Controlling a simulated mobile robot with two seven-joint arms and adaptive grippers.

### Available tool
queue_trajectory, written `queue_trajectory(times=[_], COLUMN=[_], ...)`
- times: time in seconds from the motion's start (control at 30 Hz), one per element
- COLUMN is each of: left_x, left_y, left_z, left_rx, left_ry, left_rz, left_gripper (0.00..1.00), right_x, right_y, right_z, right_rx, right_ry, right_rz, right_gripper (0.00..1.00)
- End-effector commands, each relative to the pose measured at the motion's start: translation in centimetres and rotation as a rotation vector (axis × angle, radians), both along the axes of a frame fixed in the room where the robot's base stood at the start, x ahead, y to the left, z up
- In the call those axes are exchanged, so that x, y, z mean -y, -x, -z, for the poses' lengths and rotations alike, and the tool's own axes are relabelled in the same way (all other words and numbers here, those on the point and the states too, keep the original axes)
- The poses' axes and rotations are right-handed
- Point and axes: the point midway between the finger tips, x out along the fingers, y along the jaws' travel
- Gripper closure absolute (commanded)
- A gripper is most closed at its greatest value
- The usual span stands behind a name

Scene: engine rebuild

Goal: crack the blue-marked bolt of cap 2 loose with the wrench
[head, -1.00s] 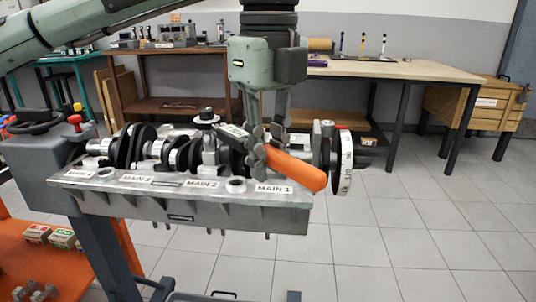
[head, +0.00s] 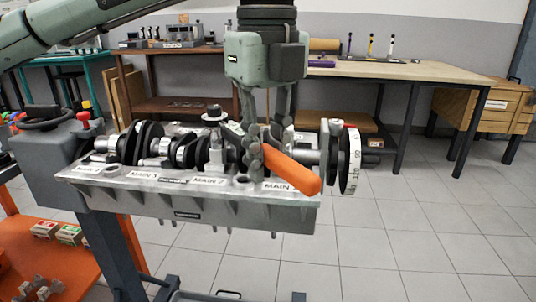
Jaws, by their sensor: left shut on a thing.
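My left gripper (head: 266,140) points down over the engine block (head: 190,204) and is shut on the wrench, whose orange handle (head: 291,172) sticks out to the lower right. The wrench's head end lies behind the fingers, toward cap 2; I cannot tell whether it sits on a bolt. Cap 2 (head: 215,150) stands on the crankshaft above the MAIN 2 label, with a dark-topped bolt or socket (head: 213,113) on top. No blue mark can be made out. My right gripper is not in view.
The crankshaft (head: 150,145) lies along the block, with a white graduated wheel (head: 350,160) at its right end. An orange cart shelf (head: 75,262) with small boxes is at lower left. Benches (head: 400,69) stand behind. The floor at right is clear.

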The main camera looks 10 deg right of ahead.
Motion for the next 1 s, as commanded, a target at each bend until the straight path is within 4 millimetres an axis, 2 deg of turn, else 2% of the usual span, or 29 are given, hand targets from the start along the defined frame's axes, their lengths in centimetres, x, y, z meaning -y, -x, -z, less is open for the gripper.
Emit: queue_trajectory(times=[1.0], left_x=[0.02], left_y=[0.00], left_z=[-0.58], left_rx=[0.001], left_ry=[0.001], left_rz=[-0.001], left_gripper=[1.00], right_x=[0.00], right_y=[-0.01], right_z=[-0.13], right_rx=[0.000], right_ry=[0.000], right_rz=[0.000], right_gripper=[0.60])
